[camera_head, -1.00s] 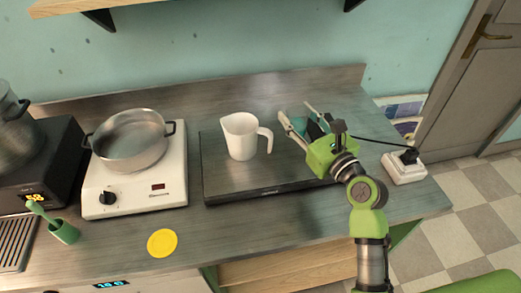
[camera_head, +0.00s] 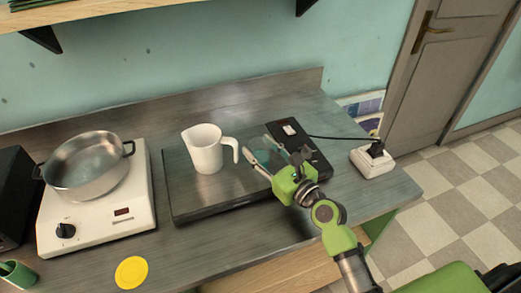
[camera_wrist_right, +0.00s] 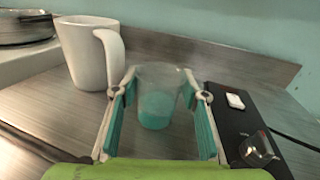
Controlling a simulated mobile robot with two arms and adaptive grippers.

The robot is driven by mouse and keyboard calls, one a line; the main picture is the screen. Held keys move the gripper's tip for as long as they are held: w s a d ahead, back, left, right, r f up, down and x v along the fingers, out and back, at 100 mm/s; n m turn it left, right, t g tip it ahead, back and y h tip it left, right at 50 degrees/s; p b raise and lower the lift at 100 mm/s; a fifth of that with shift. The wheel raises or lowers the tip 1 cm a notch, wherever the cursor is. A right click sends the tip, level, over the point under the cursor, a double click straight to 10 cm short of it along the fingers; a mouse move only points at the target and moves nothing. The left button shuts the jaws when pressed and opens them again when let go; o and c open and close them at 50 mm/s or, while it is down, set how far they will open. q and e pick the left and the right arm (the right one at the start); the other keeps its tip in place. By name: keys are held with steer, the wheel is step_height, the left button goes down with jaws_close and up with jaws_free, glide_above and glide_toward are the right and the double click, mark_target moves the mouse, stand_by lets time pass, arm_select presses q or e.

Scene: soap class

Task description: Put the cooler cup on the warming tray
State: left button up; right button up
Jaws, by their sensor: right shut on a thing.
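My right gripper (camera_head: 262,160) is shut on a clear cup (camera_wrist_right: 158,98) with teal liquid in it, which stands upright between the fingers. The cup shows only faintly in the head view (camera_head: 263,156). I cannot tell whether the cup's base touches the tray. A white pitcher (camera_head: 206,150) stands on the tray, left of the cup and apart from it. My left gripper is not in view.
The control strip (camera_head: 313,158) has a white switch and a cable to a white power strip (camera_head: 371,163). A hot plate (camera_head: 100,220) with a metal pot (camera_head: 88,172) stands at left. A yellow disc (camera_head: 131,272) lies near the front edge. The tray's front left is bare.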

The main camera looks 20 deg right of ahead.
steer(key=shift+f, duration=0.1)
steer(key=o, duration=0.8)
steer(key=shift+r, duration=0.25)
steer(key=b+v, duration=0.1)
steer(key=v, duration=0.4)
steer(key=b+v, duration=0.1)
steer(key=v, duration=0.5)
steer(key=shift+s+f, duration=0.15)
steer(key=shift+f, duration=0.05)
steer(key=shift+s+d+r, duration=0.1)
steer(key=shift+s+d, duration=0.05)
steer(key=shift+s, duration=0.2)
